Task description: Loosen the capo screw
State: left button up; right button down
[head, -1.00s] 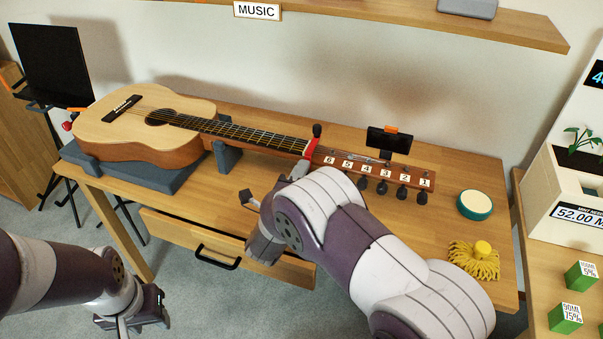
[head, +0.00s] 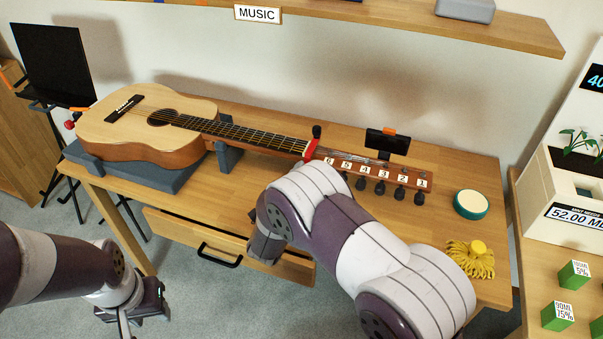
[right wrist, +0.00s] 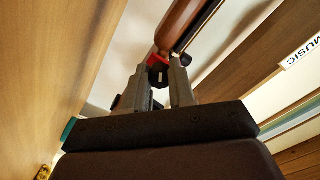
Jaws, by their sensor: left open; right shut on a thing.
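The guitar (head: 150,128) lies on its back, and a red capo (head: 310,151) is on its neck close to the headstock. In the right wrist view the red capo (right wrist: 158,60) shows at the fingertips, with a small black part, seemingly its screw (right wrist: 157,76), between them. My right gripper (right wrist: 159,70) is shut on that part. In the head view my right arm hides this hand and the screw. My left gripper (head: 143,311) is open and empty, low at the left, apart from the guitar.
Grey supports (head: 180,176) hold the guitar on the wooden bench (head: 440,215). A black clip-on device (head: 387,141) stands at the headstock with its numbered pegs. A partly open drawer (head: 225,245) juts out at the front. A teal round tin (head: 471,204) and yellow yarn-like bundle (head: 472,260) lie right.

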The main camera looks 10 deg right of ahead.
dwell(0.4)
jog(key=c, duration=1.2)
grip_release()
jog(key=v, duration=1.2)
jog(key=shift+s+a, duration=0.2)
jog(key=shift+s, duration=0.05)
